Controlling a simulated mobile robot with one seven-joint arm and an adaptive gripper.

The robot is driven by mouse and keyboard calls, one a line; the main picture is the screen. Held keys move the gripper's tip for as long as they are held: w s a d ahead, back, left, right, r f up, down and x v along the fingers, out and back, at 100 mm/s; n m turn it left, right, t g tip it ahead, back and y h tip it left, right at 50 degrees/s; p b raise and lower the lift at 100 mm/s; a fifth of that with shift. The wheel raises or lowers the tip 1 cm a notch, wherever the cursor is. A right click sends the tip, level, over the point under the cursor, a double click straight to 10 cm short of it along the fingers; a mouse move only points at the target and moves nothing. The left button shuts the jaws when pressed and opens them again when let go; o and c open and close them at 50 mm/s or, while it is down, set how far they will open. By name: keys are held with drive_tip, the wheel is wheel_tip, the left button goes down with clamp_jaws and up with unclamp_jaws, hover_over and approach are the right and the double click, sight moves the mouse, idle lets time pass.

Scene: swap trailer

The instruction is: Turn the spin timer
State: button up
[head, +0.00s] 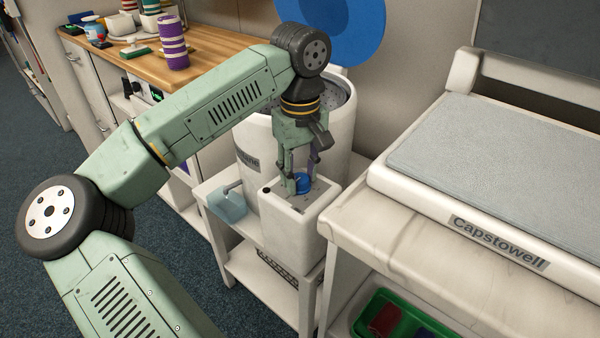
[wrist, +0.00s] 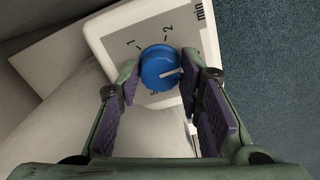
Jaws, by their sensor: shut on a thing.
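The spin timer is a blue round knob (head: 303,182) on top of a white box (head: 292,218) beside the white spinner drum (head: 258,140). In the wrist view the knob (wrist: 158,67) shows a white pointer line and sits on a pale panel (wrist: 120,32) marked 1, 2 and "min". The pointer is turned to the right, below the 2. My gripper (head: 302,180) points down over the box, its fingers on either side of the knob. In the wrist view my gripper (wrist: 160,82) is shut on the knob, with purple pads at both sides.
A white table with a grey pad (head: 490,170) is close on the right. A wooden counter (head: 130,68) with a purple striped cup (head: 173,45) is behind. Blue carpet floor (head: 130,260) lies at left.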

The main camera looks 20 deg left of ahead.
sight(300, 178)
drive_tip(key=shift+m, duration=0.3)
drive_tip(key=o, duration=1.2)
drive_tip(key=shift+r, duration=0.1)
wheel_tip(300, 178, up, 12)
drive_tip(key=shift+f, duration=0.1)
idle(0.4)
